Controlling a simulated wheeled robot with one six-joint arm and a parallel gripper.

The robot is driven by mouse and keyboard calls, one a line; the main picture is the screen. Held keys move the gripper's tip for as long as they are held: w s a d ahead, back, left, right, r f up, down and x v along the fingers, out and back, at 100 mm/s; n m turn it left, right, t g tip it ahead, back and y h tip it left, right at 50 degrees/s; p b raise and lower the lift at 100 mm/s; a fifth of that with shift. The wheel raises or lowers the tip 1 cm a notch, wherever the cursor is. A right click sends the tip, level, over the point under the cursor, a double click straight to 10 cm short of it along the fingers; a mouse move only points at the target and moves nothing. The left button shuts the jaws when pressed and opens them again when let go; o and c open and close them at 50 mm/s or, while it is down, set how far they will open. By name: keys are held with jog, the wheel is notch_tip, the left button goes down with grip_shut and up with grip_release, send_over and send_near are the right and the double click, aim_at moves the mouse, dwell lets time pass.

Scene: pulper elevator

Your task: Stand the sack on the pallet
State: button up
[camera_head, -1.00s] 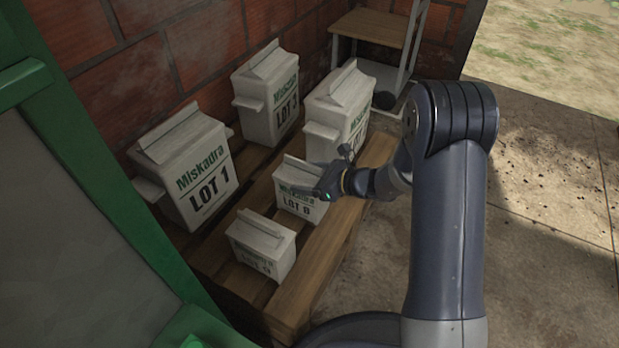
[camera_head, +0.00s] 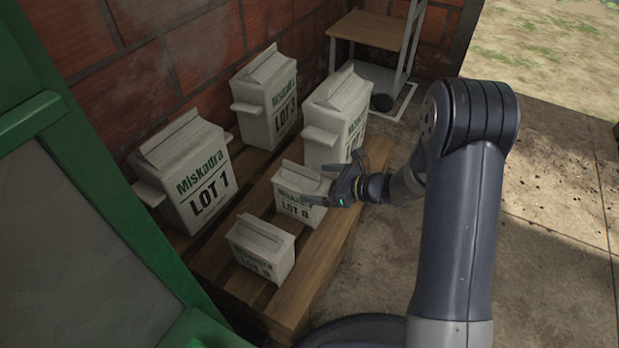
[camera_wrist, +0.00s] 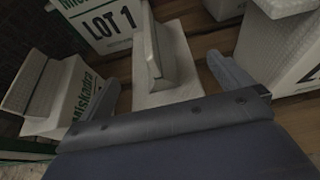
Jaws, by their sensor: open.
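A small white sack (camera_head: 293,187), whose label reads LOT 8 or LOT 0, stands upright on the wooden pallet (camera_head: 350,205). My gripper (camera_head: 332,178) is open at its right side, and one finger overlaps its front in the head view. In the wrist view the small sack (camera_wrist: 165,68) with its folded top lies ahead, between the spread fingers of my gripper (camera_wrist: 163,85). I see no finger clamped on it. Its base is hidden by my gripper in the wrist view.
Another small sack (camera_head: 262,250) stands in front. Larger sacks stand behind: LOT 1 (camera_head: 185,170), LOT 3 (camera_head: 268,98) and one at right (camera_head: 336,110). A brick wall (camera_head: 200,45) and a wooden-topped stand (camera_head: 376,30) are at the back. Concrete floor (camera_head: 550,215) at right is clear.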

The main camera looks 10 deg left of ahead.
jog(key=p+v, duration=0.2)
jog(key=v, duration=0.5)
jog(key=shift+s+d, duration=0.2)
jog(key=shift+d, duration=0.15)
jog(key=shift+r, duration=0.1)
jog(key=shift+r, duration=0.1)
